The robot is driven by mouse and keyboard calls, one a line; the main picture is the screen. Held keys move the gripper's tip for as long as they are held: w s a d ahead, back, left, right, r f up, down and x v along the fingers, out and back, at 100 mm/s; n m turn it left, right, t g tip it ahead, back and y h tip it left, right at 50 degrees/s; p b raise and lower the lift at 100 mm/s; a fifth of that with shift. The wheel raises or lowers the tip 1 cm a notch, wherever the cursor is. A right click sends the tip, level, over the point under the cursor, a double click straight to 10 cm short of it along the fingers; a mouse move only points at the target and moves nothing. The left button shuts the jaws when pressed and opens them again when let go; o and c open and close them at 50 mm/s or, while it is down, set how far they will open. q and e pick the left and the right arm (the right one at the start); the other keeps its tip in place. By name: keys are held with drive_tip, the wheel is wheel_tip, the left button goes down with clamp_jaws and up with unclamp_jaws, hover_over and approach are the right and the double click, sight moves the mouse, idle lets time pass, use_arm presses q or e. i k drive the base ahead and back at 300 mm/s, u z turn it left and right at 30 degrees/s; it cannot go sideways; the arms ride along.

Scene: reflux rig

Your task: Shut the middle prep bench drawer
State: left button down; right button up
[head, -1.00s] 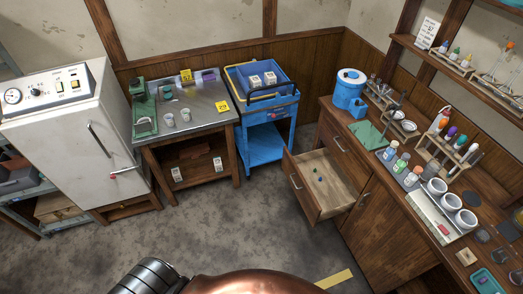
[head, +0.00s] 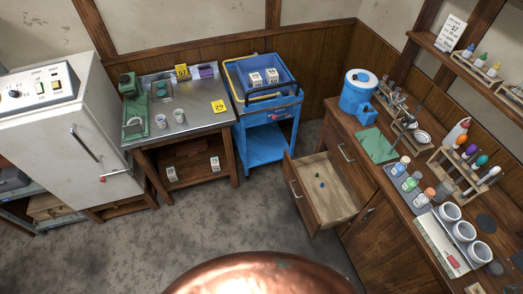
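The open drawer (head: 327,195) sticks out from the wooden prep bench (head: 358,165) at the right, toward the left of the picture. Neither of my grippers shows in the head view.
A copper dome (head: 260,275) fills the bottom middle. A blue cart (head: 266,130), a steel-topped table (head: 180,110) and a white cabinet (head: 65,135) stand along the back and left. Grey floor (head: 210,225) lies open before the drawer. Glassware and bottles crowd the bench top.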

sight(335, 204)
drive_tip(key=z, duration=0.1)
drive_tip(key=i, duration=1)
drive_tip(key=z, duration=0.55)
